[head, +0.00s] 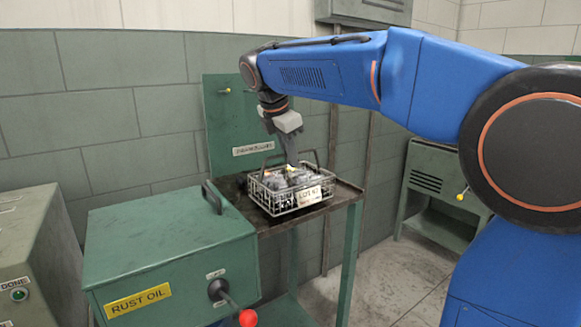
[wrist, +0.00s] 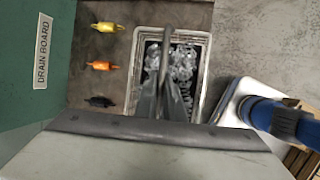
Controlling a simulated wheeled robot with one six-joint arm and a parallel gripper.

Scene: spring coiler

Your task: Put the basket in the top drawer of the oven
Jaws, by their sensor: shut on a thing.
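The basket (head: 292,195) is a light wire basket with a "LOT 47" tag, dark upright handle parts and shiny metal coils inside. It stands on the dark-topped stand in the head view. In the wrist view, the basket (wrist: 203,95) lies directly below my gripper. My gripper (head: 292,158) points down over the middle of the basket. In the wrist view, my gripper (wrist: 163,100) has its fingers closed on the basket's handle bar. The basket appears to rest on the stand; no clear gap shows. No oven drawer can be made out for certain.
A green "RUST OIL" tank (head: 170,260) with a red-knobbed lever stands at left front. A green panel (head: 235,125) rises behind the basket. Small yellow, orange (wrist: 100,66) and black items lie beside the basket. A louvred green cabinet (head: 435,180) stands at right, beyond open floor.

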